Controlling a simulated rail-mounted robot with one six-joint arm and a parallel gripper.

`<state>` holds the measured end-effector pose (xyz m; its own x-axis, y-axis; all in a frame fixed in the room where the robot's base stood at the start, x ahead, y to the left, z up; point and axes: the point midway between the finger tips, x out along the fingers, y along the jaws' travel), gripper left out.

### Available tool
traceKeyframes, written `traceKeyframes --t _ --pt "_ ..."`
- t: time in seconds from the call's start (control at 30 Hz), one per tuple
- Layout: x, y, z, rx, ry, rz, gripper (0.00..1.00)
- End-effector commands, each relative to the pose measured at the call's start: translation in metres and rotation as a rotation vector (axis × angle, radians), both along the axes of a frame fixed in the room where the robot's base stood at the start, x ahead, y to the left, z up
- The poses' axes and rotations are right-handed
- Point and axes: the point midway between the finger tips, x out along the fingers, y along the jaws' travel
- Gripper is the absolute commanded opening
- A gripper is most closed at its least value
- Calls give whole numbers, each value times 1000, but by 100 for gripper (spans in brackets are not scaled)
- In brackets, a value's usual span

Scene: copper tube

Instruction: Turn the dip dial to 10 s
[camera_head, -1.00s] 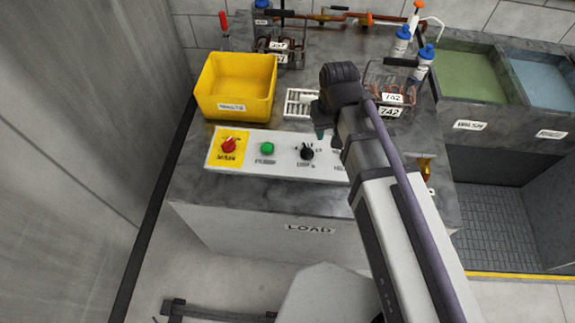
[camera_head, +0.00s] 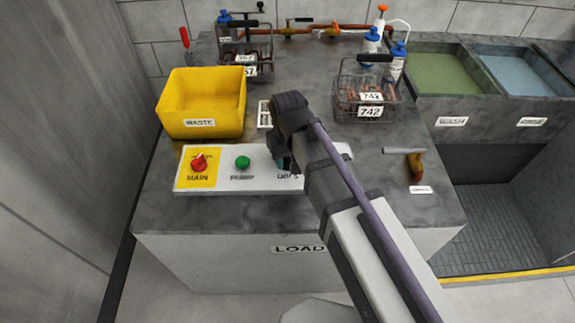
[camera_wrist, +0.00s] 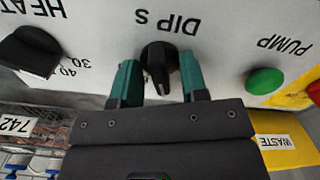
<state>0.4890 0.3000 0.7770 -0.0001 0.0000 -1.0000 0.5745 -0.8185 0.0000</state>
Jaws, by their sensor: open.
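The black dip dial (camera_wrist: 158,62) sits under the "DIP s" label in the wrist view, its ridge pointing toward my gripper. My gripper (camera_wrist: 160,87) is open, with one teal finger on each side of the dial; contact is not clear. The numbers around the dial are hidden, so its setting cannot be read. In the head view my gripper (camera_head: 282,162) is over the right part of the white control panel (camera_head: 262,182) and hides the dial.
The red main switch (camera_head: 199,163) and green pump button (camera_head: 243,162) are left of the gripper. A black heat dial (camera_wrist: 30,52) is beside it. A yellow waste bin (camera_head: 202,103) and a wire basket (camera_head: 350,98) labelled 742 stand behind.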

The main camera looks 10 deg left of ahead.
Motion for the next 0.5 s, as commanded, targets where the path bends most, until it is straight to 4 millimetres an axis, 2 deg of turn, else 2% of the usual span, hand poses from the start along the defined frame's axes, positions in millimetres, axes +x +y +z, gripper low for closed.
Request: traceKeyframes --t 0.17,0.5 --pt "0 0 2 0 0 0 39" --pt "0 0 2 0 0 0 7"
